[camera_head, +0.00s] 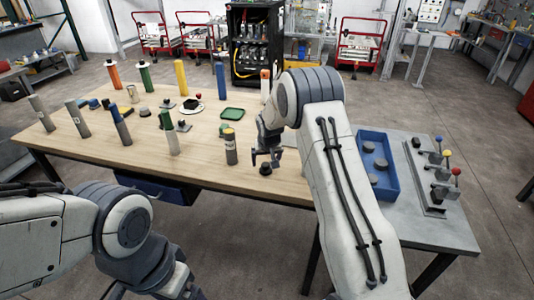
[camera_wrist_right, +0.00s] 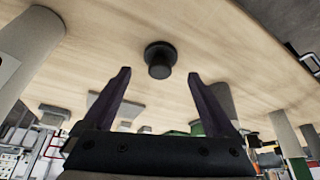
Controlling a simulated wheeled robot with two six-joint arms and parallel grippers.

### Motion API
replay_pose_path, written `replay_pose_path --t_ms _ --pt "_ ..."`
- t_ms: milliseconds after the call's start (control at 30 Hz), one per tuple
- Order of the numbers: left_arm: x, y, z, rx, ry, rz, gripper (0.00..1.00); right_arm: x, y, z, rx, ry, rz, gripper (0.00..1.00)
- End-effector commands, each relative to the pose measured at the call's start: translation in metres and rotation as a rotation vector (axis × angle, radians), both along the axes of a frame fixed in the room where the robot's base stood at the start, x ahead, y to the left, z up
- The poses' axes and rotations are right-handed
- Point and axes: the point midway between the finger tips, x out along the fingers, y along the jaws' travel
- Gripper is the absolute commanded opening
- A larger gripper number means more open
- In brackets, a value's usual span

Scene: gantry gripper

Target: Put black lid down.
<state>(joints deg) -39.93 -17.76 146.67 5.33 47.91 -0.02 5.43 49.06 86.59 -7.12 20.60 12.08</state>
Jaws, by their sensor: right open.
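The black lid (camera_head: 265,169), a small dark disc with a knob, rests on the wooden table near its front edge. In the right wrist view the lid (camera_wrist_right: 160,56) lies on the wood with its knob toward the camera, beyond the fingertips and between their lines. My right gripper (camera_head: 266,157) is just above the lid in the head view. It is open and empty, its two dark fingers (camera_wrist_right: 159,74) apart from the lid. My left arm shows at the lower left of the head view, but its gripper is out of view.
A grey cylinder with a yellowish top (camera_head: 230,147) stands close left of the lid. Several coloured cylinders and low parts stand further left and back on the wooden table (camera_head: 206,172). A blue tray (camera_head: 391,186) with dark discs is on the grey table at the right, beside levers (camera_head: 442,178).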

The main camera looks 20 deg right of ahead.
Motion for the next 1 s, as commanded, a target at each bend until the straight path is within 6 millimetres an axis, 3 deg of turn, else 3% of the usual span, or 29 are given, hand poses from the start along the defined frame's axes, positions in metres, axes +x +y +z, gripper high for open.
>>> replay_pose_path --t_ms 200,400,633,1000 --pt "0.0 0.0 -0.008 0.0 0.0 0.0 0.88 -0.019 0.004 0.045 0.001 -0.004 -0.001 0.91" --pt "0.0 0.0 -0.011 0.0 0.0 0.0 0.88 -0.031 0.007 0.073 0.0 -0.003 0.0 0.91" --pt "0.0 0.0 -0.011 0.0 0.0 0.0 0.88 -0.036 0.008 0.082 0.0 0.001 0.0 0.91" --pt "0.0 0.0 -0.01 0.0 0.0 0.0 0.88 -0.034 0.007 0.078 0.0 0.001 0.0 0.91"
